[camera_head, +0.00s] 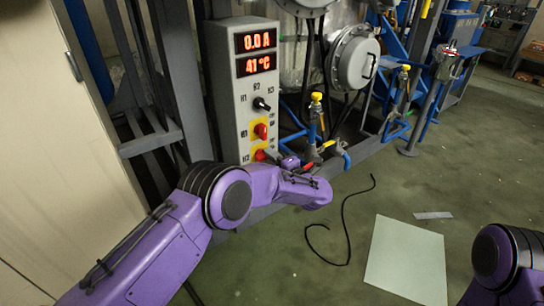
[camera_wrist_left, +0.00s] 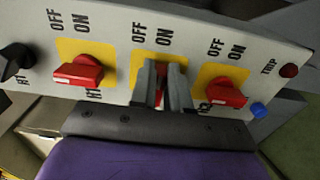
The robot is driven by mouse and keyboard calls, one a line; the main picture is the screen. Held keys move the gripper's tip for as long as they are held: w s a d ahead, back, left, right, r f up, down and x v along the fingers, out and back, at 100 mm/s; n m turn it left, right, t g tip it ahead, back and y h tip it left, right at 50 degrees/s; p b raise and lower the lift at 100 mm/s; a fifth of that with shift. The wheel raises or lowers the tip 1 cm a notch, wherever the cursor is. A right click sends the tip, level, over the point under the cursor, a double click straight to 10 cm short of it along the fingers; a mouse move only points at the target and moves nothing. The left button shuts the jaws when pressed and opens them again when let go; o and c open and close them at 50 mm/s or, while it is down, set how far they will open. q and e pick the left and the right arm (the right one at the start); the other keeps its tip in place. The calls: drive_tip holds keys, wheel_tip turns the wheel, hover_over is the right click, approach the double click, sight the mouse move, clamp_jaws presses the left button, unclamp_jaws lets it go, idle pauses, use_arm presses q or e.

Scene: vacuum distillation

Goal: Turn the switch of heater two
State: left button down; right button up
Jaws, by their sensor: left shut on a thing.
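The grey control panel (camera_head: 229,100) stands upright, with a row of red switches on yellow plates down its front. The middle red switch, heater two (camera_wrist_left: 174,68), sits between the fingers of my left gripper (camera_wrist_left: 163,88), which is shut on it. The fingers cover most of this knob, so its exact angle is hidden. In the head view its red edge (camera_head: 260,155) shows beside my left gripper. The heater one switch (camera_wrist_left: 79,71) and the third red switch (camera_wrist_left: 226,92) are uncovered on either side. My right gripper is out of view.
A display (camera_head: 254,53) reads 0.0 A and 41 °C. A black knob (camera_head: 261,104) sits above the red switches. Yellow-topped valves (camera_head: 316,110) stand right of the panel. A black cable (camera_head: 344,215) and a pale sheet (camera_head: 406,260) lie on the floor.

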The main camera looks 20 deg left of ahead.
use_arm(q)
drive_tip(key=shift+f, duration=0.15)
drive_tip(key=c, duration=1.1)
unclamp_jaws()
drive_tip(key=p+v, duration=0.2)
drive_tip(key=v, duration=0.8)
drive_tip(key=shift+s+d, duration=0.25)
